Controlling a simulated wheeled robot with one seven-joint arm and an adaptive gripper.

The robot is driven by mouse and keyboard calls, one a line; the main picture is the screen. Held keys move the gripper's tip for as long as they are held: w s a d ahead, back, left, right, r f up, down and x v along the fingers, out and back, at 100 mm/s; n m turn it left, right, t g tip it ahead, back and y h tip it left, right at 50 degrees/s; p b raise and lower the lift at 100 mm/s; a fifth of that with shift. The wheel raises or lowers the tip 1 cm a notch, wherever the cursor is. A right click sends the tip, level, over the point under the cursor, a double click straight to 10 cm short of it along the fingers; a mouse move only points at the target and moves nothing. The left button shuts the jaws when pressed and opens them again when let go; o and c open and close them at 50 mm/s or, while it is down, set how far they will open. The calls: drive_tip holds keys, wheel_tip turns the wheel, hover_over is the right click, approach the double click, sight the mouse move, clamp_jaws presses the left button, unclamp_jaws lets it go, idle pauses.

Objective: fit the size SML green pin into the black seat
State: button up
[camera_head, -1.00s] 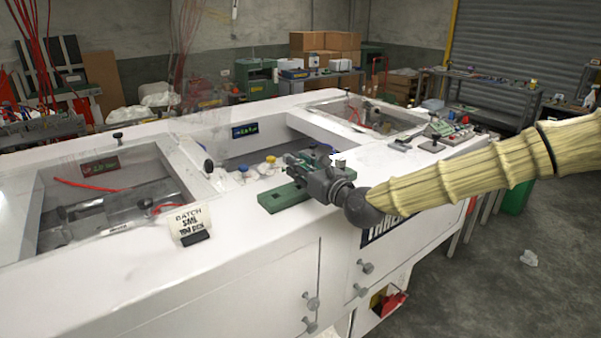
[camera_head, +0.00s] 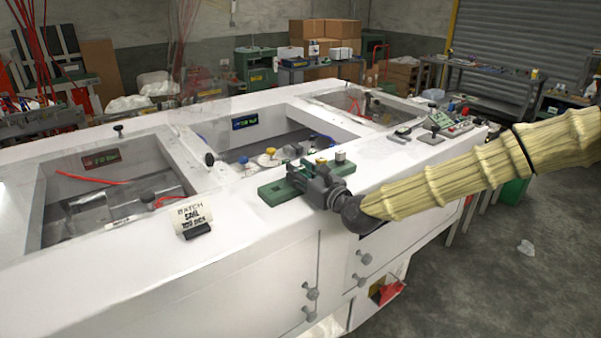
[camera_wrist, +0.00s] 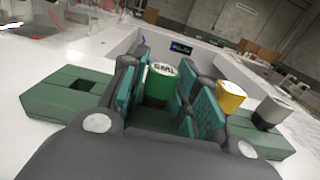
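The green pin (camera_wrist: 161,83), its pale top marked SML, stands upright between the finger pads of my gripper (camera_wrist: 158,98) in the wrist view. A narrow gap shows between the pin and the left pads; the right pads are close to it, and contact is unclear. The pin's lower end is hidden. My gripper (camera_head: 312,178) is low over a green block (camera_head: 272,196) on the white counter in the head view. The block's left end has a dark square opening (camera_wrist: 90,84), possibly the black seat. It also shows in the head view (camera_head: 283,188).
A yellow-topped pin (camera_wrist: 231,95) and a grey-topped pin (camera_wrist: 271,111) stand just right of my fingers. A batch card (camera_head: 193,216) stands left on the counter (camera_head: 250,240). Recessed bays lie behind the block, and small knobs stand along their edges.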

drive_tip(key=shift+o, duration=0.8)
drive_tip(key=shift+r, duration=0.2)
drive_tip(key=shift+s+d+f, duration=0.15)
drive_tip(key=shift+s+d, duration=0.1)
drive_tip(key=shift+s, duration=0.15)
drive_tip(key=b+v, duration=0.4)
drive_tip(key=v, duration=0.7)
